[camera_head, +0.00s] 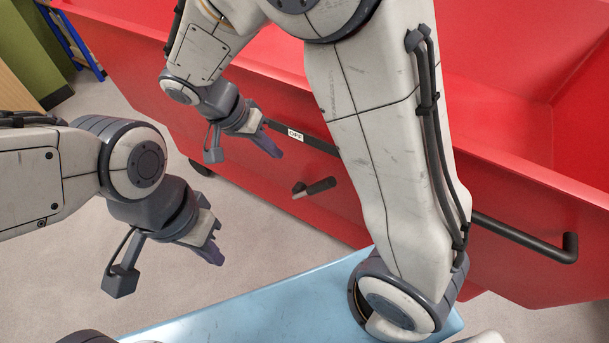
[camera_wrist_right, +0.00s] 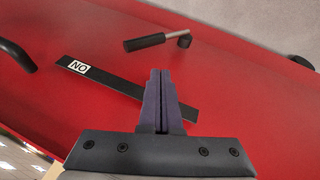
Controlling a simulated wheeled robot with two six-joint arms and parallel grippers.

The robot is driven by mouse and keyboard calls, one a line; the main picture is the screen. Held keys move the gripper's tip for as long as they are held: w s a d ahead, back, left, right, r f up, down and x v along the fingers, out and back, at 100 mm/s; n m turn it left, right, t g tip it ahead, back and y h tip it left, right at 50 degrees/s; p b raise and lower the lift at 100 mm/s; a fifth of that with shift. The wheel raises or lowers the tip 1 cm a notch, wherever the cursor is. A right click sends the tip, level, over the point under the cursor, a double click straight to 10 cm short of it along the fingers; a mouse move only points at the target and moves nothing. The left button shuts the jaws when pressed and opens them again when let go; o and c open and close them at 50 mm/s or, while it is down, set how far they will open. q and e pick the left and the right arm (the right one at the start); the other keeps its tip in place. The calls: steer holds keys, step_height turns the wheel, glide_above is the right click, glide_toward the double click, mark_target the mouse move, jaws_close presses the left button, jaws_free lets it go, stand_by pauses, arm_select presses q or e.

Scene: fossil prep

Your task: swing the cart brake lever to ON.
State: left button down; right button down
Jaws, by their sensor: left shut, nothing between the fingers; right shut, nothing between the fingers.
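The brake lever (camera_head: 319,186) sticks out of the cart's red side, with a dark grip and a short bare metal part. In the right wrist view the lever (camera_wrist_right: 143,42) has its grip pointing left, the side where the ON label (camera_wrist_right: 78,67) sits. The OFF label (camera_head: 296,134) shows on the black strip in the head view. My right gripper (camera_head: 274,148) is shut and empty in front of the strip, apart from the lever; its fingers (camera_wrist_right: 160,75) hide part of the strip in the wrist view. My left gripper (camera_head: 213,252) is shut and empty, left of the lever.
The red cart (camera_head: 235,105) fills the back and right. A black push handle (camera_head: 525,239) juts from its side at right. A light blue surface (camera_head: 250,311) lies at the bottom. Grey floor is clear at left. My right arm hides part of the cart side.

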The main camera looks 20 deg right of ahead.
steer(key=b, duration=0.1)
glide_toward(313, 186)
steer(key=d+x, duration=0.1)
steer(key=x, duration=0.4)
arm_select(q)
steer(key=shift+f, duration=0.7)
arm_select(e)
steer(key=shift+w+m, duration=0.1)
steer(key=shift+m, duration=0.3)
